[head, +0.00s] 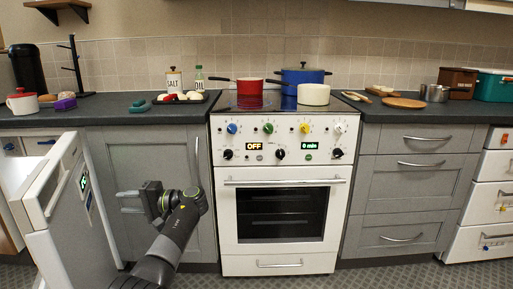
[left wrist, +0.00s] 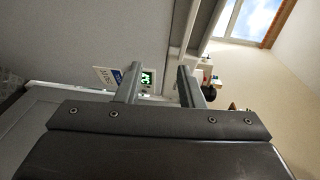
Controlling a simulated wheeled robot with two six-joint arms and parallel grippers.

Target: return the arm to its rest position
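My left arm (head: 180,228) reaches in from the bottom of the head view, in front of the grey lower cabinet. My left gripper (head: 120,202) points left toward the open white appliance door (head: 72,190), with a gap of floor and cabinet seen between them. Its two fingers are apart with nothing between them. The left wrist view also shows the gripper (left wrist: 159,69) open and empty, with a small green display (left wrist: 147,79) seen past the fingers. My right gripper is not in view.
The white door stands swung out at left. The white oven (head: 280,200) is shut, right of my arm. Above, a red pan (head: 249,87), a blue pot (head: 303,75) and a cream pot (head: 314,95) stand on the stove. Grey drawers (head: 408,185) are shut at right. Floor before the oven is clear.

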